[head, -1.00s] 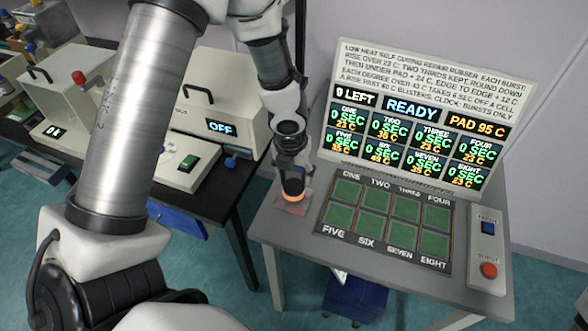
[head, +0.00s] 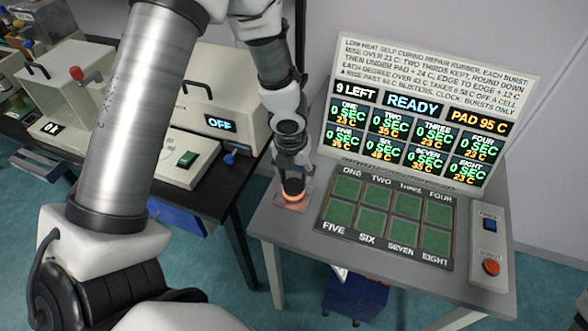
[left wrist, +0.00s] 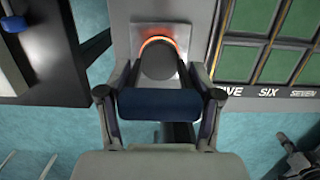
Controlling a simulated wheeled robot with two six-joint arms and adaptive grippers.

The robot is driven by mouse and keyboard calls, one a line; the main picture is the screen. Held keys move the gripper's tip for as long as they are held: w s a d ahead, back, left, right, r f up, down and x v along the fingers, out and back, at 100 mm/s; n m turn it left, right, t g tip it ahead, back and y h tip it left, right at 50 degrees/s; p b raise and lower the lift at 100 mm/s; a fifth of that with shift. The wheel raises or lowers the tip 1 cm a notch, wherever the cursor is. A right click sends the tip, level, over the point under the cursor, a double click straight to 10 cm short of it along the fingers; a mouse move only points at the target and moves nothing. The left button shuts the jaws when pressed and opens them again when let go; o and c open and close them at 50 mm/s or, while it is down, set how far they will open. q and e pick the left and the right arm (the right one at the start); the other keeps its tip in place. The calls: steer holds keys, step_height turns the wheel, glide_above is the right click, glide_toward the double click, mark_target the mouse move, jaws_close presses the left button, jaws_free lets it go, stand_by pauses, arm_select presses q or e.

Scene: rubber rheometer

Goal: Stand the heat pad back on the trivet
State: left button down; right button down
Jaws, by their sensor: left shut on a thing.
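The heat pad (head: 293,187) is a dark, upright round piece with a glowing orange rim at its lower end. It stands at or just above the trivet (head: 306,199), a small pale square plate at the left end of the grey table. My left gripper (head: 293,172) is above the trivet, pointing down, shut on the heat pad. In the left wrist view the heat pad (left wrist: 158,59) is between the fingers, its orange rim over the pale trivet (left wrist: 186,72). Whether its base touches the plate I cannot tell. My right gripper is not in view.
A panel of green cells (head: 388,214) lies right of the trivet, with a display board (head: 415,120) behind it reading READY and PAD 95 C. A red button (head: 492,268) and a blue button (head: 490,225) are at the right. A black bench (head: 200,205) with machines stands left, across a gap.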

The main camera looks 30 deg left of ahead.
arm_select(q)
steer(key=shift+f+b, duration=0.4)
stand_by(0.3)
steer(key=shift+c, duration=0.6)
jaws_free()
step_height(320, 180, up, 12)
steer(key=s, duration=0.1)
steer(key=shift+s+d, duration=0.25)
steer(key=shift+s, duration=0.15)
